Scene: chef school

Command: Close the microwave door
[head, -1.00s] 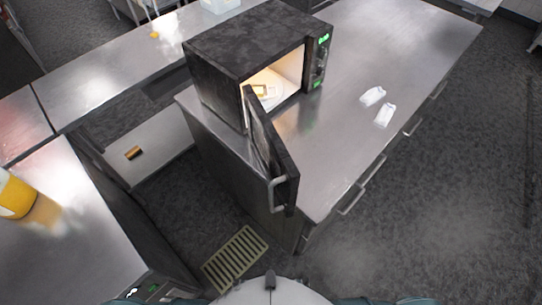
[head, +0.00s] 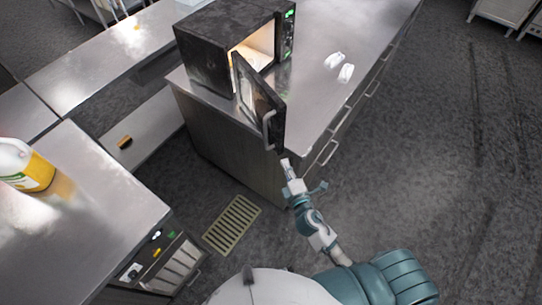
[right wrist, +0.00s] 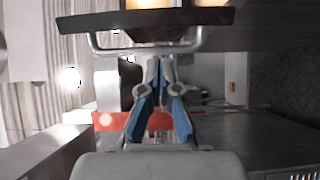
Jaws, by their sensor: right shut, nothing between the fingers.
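The black microwave (head: 215,45) stands on the steel counter, lit inside. Its door (head: 262,108) is wide open, swung out toward me. The silver handle (head: 267,131) is on the door's free end. My right gripper (head: 286,163) is shut and empty, just below the door's lower free corner in the head view. In the right wrist view, the closed blue-grey fingers (right wrist: 159,62) point toward the handle (right wrist: 145,49) and the dark door edge (right wrist: 145,19). I cannot tell whether they touch the handle. My left gripper is not in view.
Two small white objects (head: 340,66) lie on the counter (head: 318,30) right of the microwave. A yellow-and-white bottle (head: 30,168) stands on the left counter (head: 90,210). A floor grate (head: 232,224) lies between the counters. The floor at right is clear.

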